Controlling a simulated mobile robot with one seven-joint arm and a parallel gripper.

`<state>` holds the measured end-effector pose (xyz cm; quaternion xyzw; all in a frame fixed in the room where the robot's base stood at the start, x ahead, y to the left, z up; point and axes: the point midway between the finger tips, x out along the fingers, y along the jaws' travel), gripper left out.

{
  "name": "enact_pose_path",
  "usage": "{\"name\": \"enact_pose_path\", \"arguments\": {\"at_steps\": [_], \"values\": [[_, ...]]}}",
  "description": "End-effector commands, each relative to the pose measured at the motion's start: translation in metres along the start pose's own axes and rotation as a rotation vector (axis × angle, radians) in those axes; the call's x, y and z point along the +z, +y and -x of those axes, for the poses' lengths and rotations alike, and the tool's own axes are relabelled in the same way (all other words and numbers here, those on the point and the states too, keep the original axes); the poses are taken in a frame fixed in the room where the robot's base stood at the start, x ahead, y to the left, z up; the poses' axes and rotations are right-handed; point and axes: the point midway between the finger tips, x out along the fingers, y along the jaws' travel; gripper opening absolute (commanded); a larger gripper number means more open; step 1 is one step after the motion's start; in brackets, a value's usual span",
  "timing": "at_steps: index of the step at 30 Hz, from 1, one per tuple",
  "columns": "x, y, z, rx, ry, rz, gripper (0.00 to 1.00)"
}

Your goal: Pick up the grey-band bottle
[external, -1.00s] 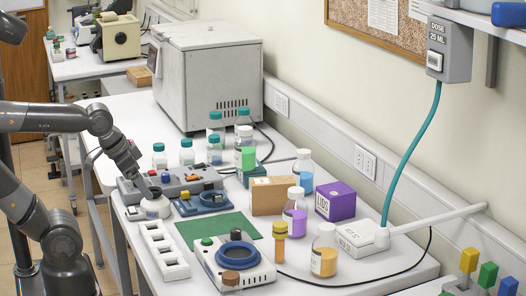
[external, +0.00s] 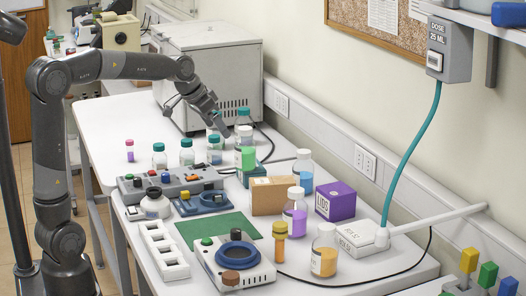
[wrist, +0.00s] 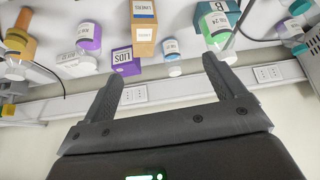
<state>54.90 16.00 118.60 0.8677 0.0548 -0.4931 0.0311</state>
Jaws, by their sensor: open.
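Several clear bottles with teal caps stand at the back of the bench, two of them at the front left (external: 159,157) (external: 187,152). Another stands just right of these (external: 214,152), with a dull bluish-grey lower part. I cannot tell for certain which bottle has the grey band. My gripper (external: 215,116) is high by the white box-shaped machine, in front of or above the rearmost teal-capped bottles, partly hiding one. In the wrist view my gripper (wrist: 163,70) is open with nothing between its fingers. A green-filled bottle (wrist: 219,38) shows beyond the right fingertip, apparently apart from it.
The white machine (external: 208,75) stands behind the bottles. A brown box (external: 273,196), purple box (external: 336,201), purple-filled bottle (external: 295,217) and orange-filled bottle (external: 324,256) stand to the right. A small purple vial (external: 130,151) stands at left. The bench's left rear is clear.

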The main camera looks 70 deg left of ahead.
Motion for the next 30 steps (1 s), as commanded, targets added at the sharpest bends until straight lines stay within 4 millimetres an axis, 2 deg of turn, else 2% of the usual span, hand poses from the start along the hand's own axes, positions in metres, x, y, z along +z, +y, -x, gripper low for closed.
{"name": "enact_pose_path", "arguments": {"at_steps": [1,6,9,12,15,20,27,30], "values": [[-0.013,-0.018,-0.014,-0.006,-0.001,0.013,0.88],[-0.047,-0.074,-0.051,-0.022,0.015,0.039,0.88],[-0.059,-0.1,-0.068,-0.029,0.024,0.051,0.88],[-0.066,-0.118,-0.08,-0.034,0.028,0.057,0.88],[-0.069,-0.127,-0.086,-0.036,0.032,0.06,0.88],[-0.07,-0.129,-0.098,-0.036,0.033,0.06,0.88],[-0.071,-0.13,-0.135,-0.036,0.032,0.06,0.88],[-0.072,-0.131,-0.143,-0.037,0.033,0.06,0.88]]}}
